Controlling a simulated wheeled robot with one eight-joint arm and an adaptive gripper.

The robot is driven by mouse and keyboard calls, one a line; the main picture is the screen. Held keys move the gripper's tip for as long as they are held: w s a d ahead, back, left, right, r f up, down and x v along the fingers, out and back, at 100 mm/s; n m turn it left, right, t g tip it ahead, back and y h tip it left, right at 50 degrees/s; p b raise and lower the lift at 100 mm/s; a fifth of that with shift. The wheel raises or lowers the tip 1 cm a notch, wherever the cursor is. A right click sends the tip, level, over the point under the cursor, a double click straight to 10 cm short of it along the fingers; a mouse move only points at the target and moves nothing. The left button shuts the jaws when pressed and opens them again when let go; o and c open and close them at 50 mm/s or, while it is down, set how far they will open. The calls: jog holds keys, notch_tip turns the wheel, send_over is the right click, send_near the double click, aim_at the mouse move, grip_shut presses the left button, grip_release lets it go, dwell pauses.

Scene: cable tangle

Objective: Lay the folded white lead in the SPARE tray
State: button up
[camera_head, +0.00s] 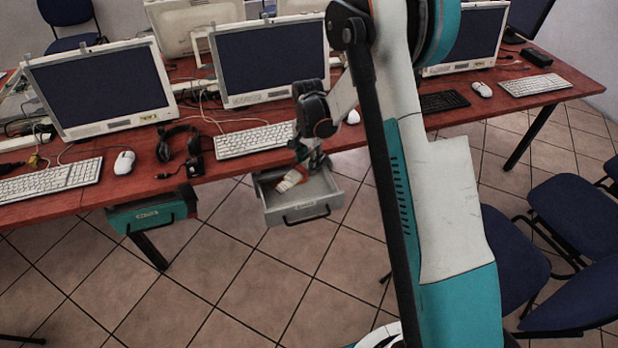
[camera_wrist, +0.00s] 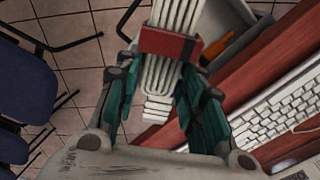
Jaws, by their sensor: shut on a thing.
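The folded white lead (camera_wrist: 160,72) is a flat bundle of parallel strands with a dark red band (camera_wrist: 170,42) around it. My gripper (camera_wrist: 160,88) is shut on the bundle, with a teal finger on each side. I cannot tell whether the lead touches the tray floor. The tray's front label is too small to read. The tray (camera_wrist: 238,14) also shows behind the lead in the wrist view.
An orange-handled tool (camera_wrist: 218,50) lies in the grey tray. A teal drawer (camera_head: 150,213) hangs under the table to the left. The red tabletop (camera_head: 215,178) carries a keyboard (camera_head: 255,139), a headset (camera_head: 178,143) and monitors. Blue chairs (camera_head: 578,215) stand at right.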

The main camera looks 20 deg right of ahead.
jog(key=w+d+f+m+b, duration=0.1)
jog(key=w+f+m+b, duration=0.15)
jog(key=f+m, duration=0.55)
jog(key=n+b, duration=0.2)
jog(key=b, duration=0.1)
send_near(308, 189)
jog(key=shift+s+a+f, duration=0.25)
jog(key=shift+s+f, duration=0.4)
jog(key=shift+s, duration=0.15)
jog(key=shift+s+a+f, duration=0.25)
jog(key=shift+s+f, duration=0.35)
jog(key=shift+s, duration=0.2)
jog(key=shift+s+a+f, duration=0.25)
jog(key=shift+s+f, duration=0.4)
jog(key=shift+s, duration=0.15)
